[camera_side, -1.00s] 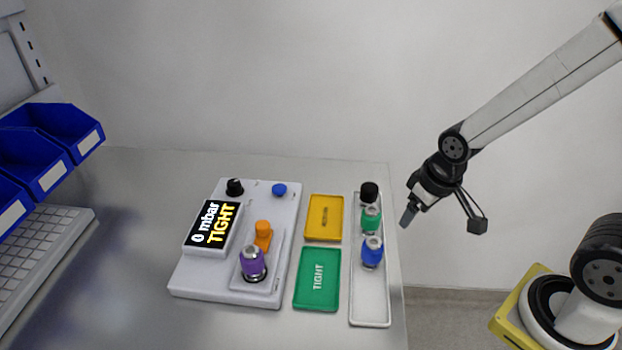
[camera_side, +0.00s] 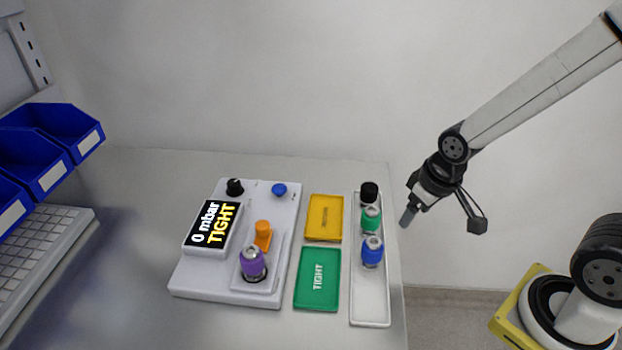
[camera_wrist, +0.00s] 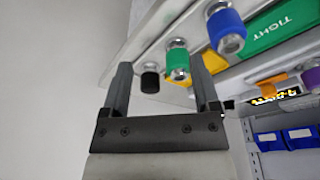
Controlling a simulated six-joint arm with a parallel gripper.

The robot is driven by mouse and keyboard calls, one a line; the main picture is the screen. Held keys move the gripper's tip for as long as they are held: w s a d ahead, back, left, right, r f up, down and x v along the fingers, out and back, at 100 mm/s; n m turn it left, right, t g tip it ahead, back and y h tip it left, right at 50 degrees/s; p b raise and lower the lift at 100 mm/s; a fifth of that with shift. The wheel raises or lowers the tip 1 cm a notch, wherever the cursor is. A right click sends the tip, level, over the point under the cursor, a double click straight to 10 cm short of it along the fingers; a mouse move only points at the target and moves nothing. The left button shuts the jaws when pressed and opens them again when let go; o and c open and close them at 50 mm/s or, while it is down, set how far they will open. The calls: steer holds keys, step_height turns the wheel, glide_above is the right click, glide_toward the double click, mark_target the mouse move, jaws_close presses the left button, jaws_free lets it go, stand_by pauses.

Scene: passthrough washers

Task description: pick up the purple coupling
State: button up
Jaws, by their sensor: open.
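The purple coupling (camera_side: 253,263) stands upright in the front right part of the white test device (camera_side: 190,283), beside an orange clamp (camera_side: 263,236). The device's display (camera_side: 212,224) reads "0 mbar TIGHT". In the wrist view the purple coupling (camera_wrist: 311,77) shows at the right edge, partly cut off. My gripper (camera_side: 408,216) hangs in the air to the right of the table, well away from the purple coupling. In the wrist view its two fingers (camera_wrist: 160,82) are apart with nothing held between them.
A white tray (camera_side: 370,305) at the table's right edge holds a black (camera_side: 369,192), a green (camera_side: 371,219) and a blue coupling (camera_side: 372,251). A yellow tray (camera_side: 324,218) and a green "TIGHT" tray (camera_side: 317,279) lie empty beside it. Blue bins (camera_side: 40,160) and a keyboard (camera_side: 40,255) are at left.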

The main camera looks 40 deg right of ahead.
stand_by(0.3)
steer(key=o, duration=0.3)
step_height(320, 180, up, 3)
steer(key=n+g, duration=0.3)
steer(key=n, duration=1.6)
glide_above(250, 250)
steer(key=shift+s+a+r, duration=0.1)
steer(key=shift+s+a, duration=0.05)
steer(key=shift+s, duration=0.05)
steer(key=shift+w+f, duration=0.2)
steer(key=shift+f, duration=3.75)
